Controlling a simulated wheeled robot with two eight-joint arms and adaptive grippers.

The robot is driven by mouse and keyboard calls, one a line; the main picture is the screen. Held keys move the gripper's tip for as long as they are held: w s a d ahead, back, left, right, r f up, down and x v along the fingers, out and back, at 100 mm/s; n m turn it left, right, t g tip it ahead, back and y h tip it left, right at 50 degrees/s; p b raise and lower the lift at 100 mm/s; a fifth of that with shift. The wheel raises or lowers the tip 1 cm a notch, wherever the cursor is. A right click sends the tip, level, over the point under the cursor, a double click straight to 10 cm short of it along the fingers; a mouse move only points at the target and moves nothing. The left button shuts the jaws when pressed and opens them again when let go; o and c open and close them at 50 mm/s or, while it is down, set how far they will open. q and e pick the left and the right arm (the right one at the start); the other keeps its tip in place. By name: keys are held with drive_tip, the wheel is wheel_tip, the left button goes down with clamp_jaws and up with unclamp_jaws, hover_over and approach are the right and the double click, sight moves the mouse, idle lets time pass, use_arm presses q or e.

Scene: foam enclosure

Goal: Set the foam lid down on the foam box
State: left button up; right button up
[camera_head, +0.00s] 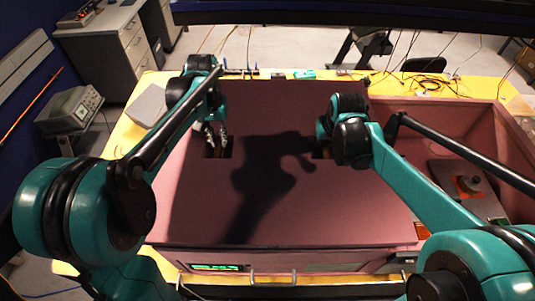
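The foam lid (270,205) is a broad, flat, dull pink panel in the middle, with a dark slot near each side. The foam box (505,135) is pink; its right part shows open beside the lid. I cannot tell whether the lid touches the box beneath it. My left gripper (216,142) points down at the lid's left slot, with its fingertips in or at it; their gap is unclear. My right gripper (323,148) is at the right slot, mostly hidden behind its own wrist.
The open right part holds a device with a dark knob (471,183). A green display (215,267) and metal handles show below the lid's front edge. A yellow table (125,140) lies around the box, with a grey block (149,105) at left and cables (430,85) at back right.

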use_arm(q)
drive_tip(key=o, duration=0.4)
use_arm(e)
drive_tip(key=o, duration=0.4)
use_arm(q)
drive_tip(key=shift+r, duration=0.1)
use_arm(e)
drive_tip(key=shift+r, duration=0.1)
use_arm(q)
wheel_tip(320, 180, up, 12)
drive_tip(key=shift+f, duration=0.1)
use_arm(e)
drive_tip(key=v, duration=1.2)
drive_tip(key=shift+s, duration=0.1)
use_arm(q)
drive_tip(key=shift+f, duration=0.1)
